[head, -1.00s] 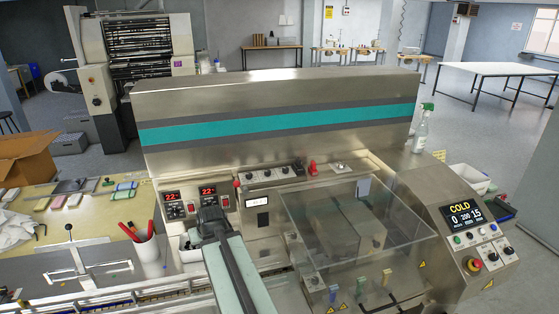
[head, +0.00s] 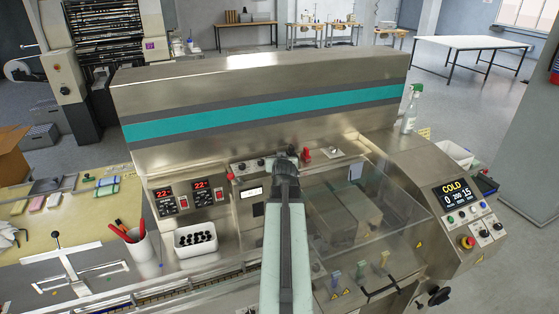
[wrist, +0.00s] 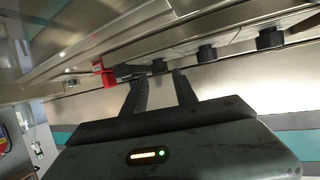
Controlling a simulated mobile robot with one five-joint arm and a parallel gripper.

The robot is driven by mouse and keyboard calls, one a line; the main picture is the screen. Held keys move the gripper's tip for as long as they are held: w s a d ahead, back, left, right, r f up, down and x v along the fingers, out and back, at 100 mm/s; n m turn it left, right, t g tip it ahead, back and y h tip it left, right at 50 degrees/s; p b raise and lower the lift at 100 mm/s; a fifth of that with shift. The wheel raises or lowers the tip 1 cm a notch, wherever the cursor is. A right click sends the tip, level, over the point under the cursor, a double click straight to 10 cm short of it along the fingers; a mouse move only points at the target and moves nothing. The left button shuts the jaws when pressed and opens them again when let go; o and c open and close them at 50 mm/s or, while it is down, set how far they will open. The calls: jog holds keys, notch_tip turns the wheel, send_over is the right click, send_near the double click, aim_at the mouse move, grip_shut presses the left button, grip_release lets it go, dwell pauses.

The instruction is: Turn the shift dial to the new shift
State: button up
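A row of small black knobs (head: 240,167) sits on the ledge below the machine's teal-striped hood. I cannot read their labels or tell which is the shift dial. My gripper (head: 291,153) is at the right end of this row and hides part of it in the head view. In the wrist view, the two fingers of my gripper (wrist: 159,77) are apart, with one black knob (wrist: 158,66) showing between their tips. Contact cannot be told. Two more knobs (wrist: 207,53) show to the right there.
A red part (head: 306,154) stands just right of my gripper; it also shows in the wrist view (wrist: 103,75). A clear cover (head: 350,210) lies below and right. Temperature displays (head: 165,195) are at left, and a control box (head: 458,200) reading COLD is at right.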

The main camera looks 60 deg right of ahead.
jog(key=x, duration=0.3)
jog(key=shift+w+d+f+b, duration=0.25)
jog(key=shift+b, duration=0.15)
jog(key=shift+s+a+r, duration=0.1)
grip_shut()
